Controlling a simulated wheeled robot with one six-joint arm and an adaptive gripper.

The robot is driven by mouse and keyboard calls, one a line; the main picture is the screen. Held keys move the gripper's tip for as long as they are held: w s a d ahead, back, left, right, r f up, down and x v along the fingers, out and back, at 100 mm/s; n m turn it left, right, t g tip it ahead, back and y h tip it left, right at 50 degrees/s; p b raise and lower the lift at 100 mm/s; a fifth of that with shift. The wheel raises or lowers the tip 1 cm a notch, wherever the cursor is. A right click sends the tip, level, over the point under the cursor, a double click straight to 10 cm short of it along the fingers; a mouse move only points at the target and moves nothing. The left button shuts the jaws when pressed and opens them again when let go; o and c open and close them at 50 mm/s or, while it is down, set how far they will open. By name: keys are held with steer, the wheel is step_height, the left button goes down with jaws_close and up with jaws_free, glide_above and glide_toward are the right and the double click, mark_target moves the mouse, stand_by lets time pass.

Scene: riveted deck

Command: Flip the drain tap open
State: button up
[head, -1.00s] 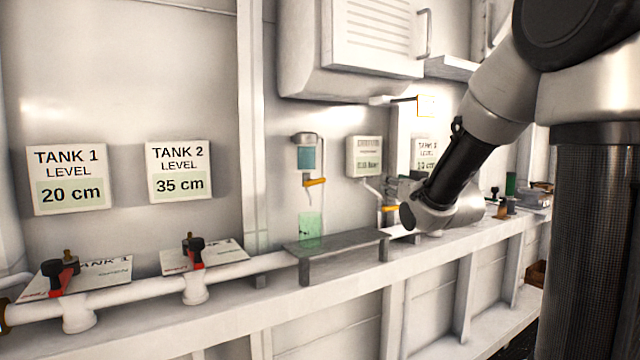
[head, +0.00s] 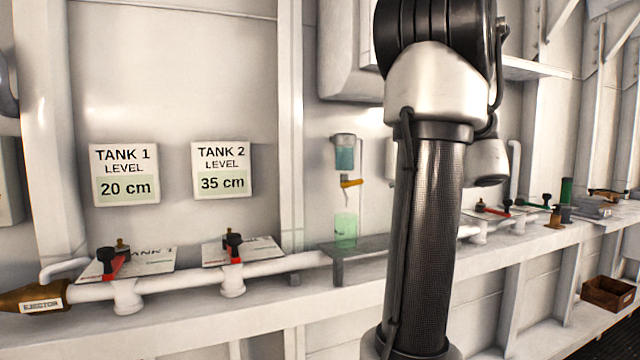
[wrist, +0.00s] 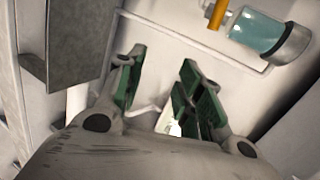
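In the head view, an orange tap handle (head: 351,183) sits below a small clear vessel (head: 344,155) of teal liquid on the wall. The handle lies roughly level. A green-tinted clear container (head: 345,230) stands beneath it. The wrist view shows the teal vessel (wrist: 258,32) and an orange piece (wrist: 218,14) at the upper right, beyond my fingers. My gripper (wrist: 163,62) is open and empty, its two green-padded fingers apart and touching neither. In the head view my arm hides the gripper. I cannot tell which tap is labelled as the drain.
A white pipe with red-handled valves (head: 232,246) runs along the ledge at left, below the tank level signs (head: 222,170). A grey raised shelf (head: 368,246) stands by the container. More valves (head: 507,205) and a wooden box (head: 607,293) are at right.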

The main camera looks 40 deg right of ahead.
mark_target(356, 183)
steer(key=w+a+r+n+t+y, duration=0.2)
steer(key=w+a+r+n+y, duration=0.15)
steer(key=a, duration=0.25)
steer(key=shift+m, duration=0.25)
steer(key=x, duration=0.6)
steer(key=shift+w+a+f, duration=0.1)
steer(key=shift+w+a, duration=0.2)
jaws_close()
